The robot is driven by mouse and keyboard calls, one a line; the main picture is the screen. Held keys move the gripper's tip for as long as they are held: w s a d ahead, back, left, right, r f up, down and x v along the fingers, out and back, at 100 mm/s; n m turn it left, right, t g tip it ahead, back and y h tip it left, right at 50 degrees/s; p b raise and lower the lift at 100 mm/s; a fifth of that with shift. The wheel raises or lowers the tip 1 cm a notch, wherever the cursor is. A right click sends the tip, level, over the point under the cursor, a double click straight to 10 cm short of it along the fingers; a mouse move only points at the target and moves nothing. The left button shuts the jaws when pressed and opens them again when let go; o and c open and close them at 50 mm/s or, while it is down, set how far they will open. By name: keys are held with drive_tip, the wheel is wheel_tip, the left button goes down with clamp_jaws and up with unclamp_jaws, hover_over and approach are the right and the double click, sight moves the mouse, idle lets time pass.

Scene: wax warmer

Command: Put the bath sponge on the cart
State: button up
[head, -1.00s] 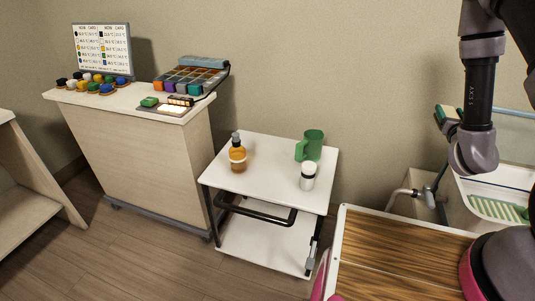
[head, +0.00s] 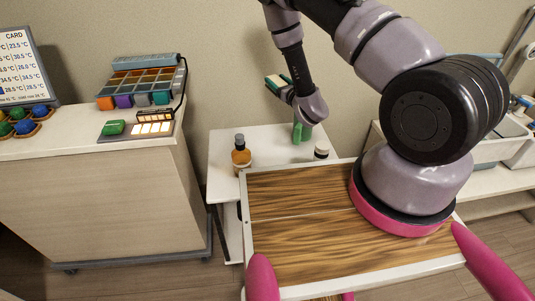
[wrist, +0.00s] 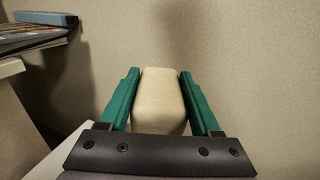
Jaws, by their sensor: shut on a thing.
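The cream bath sponge (wrist: 159,105) is held between the two teal fingers of my gripper (wrist: 158,75) in the wrist view. My gripper (head: 277,83) also shows in the head view, raised in front of the wall, above the back part of the cart. The white cart (head: 222,160) has an amber bottle (head: 241,155) at its front left, a green mug (head: 301,131) at the back right and a white jar with a dark lid (head: 321,150) at the right. My arm partly hides the mug, and my wooden-topped base hides the front of the cart.
A basin (head: 495,145) is at the right. The cart's left top is clear behind the bottle.

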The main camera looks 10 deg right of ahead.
drive_tip(key=a+f+n+g+y, duration=0.2)
drive_tip(key=a+f+n+y, duration=0.1)
drive_tip(key=a+f, duration=0.4)
drive_tip(key=a+f+n+g+y, duration=0.2)
drive_tip(key=a+f+y, duration=0.25)
drive_tip(key=a, duration=0.55)
drive_tip(key=shift+h, duration=0.35)
drive_tip(key=shift+s+a+f, duration=0.1)
drive_tip(key=shift+s+f, duration=0.05)
drive_tip(key=shift+f, duration=1.75)
drive_tip(key=shift+s+a+f, duration=0.1)
drive_tip(key=shift+s+f, duration=0.05)
drive_tip(key=shift+f, duration=1.75)
drive_tip(key=shift+s+a+f, duration=0.1)
drive_tip(key=shift+s+f, duration=0.05)
drive_tip(key=shift+f, duration=1.75)
drive_tip(key=shift+f, duration=0.2)
